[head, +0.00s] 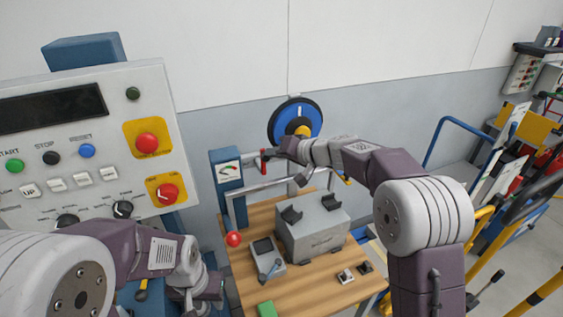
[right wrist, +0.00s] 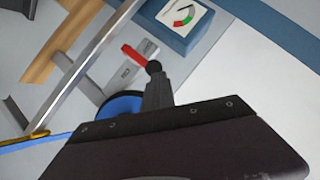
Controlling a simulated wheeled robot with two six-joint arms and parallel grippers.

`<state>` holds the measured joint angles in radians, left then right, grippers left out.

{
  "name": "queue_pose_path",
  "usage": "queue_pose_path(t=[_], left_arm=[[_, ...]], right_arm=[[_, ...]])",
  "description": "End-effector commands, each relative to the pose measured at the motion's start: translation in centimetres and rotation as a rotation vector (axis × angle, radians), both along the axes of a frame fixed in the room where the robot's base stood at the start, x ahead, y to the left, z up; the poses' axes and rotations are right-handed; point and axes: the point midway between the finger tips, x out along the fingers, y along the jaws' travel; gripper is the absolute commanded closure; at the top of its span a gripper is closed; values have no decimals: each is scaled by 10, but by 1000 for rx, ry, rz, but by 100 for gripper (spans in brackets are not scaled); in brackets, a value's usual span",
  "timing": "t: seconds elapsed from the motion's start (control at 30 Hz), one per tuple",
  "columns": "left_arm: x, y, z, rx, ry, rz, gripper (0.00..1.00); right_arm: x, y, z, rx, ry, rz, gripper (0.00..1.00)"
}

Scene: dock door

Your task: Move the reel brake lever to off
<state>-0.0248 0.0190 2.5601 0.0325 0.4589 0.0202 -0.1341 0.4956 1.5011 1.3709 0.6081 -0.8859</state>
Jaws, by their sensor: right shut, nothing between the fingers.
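A small red lever (head: 263,162) stands on the metal rail right of the blue gauge post, in front of the wall. Any on or off marking is unreadable. My left gripper (head: 205,294) is low at the left, its fingers unclear.
A blue reel (head: 283,118) hangs behind my right gripper. The gauge (head: 228,172) is left of the lever. A red ball (head: 233,239) sits lower on the frame. A grey block (head: 312,235) stands on the wooden table (head: 318,294). A control panel (head: 75,160) fills the left.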

Motion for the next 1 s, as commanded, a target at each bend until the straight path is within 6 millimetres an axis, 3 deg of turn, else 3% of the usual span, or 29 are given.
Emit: queue_pose_path(t=[0.43,0.73,1.0], left_arm=[[0,0,1,0,0,0,64],[0,0,2,0,0,0,64],[0,0,12,0,0,0,64]], right_arm=[[-15,37,0,-312,-129,3,100],[-15,35,0,-315,-128,-1,100],[-15,35,14,-314,-128,0,100]])
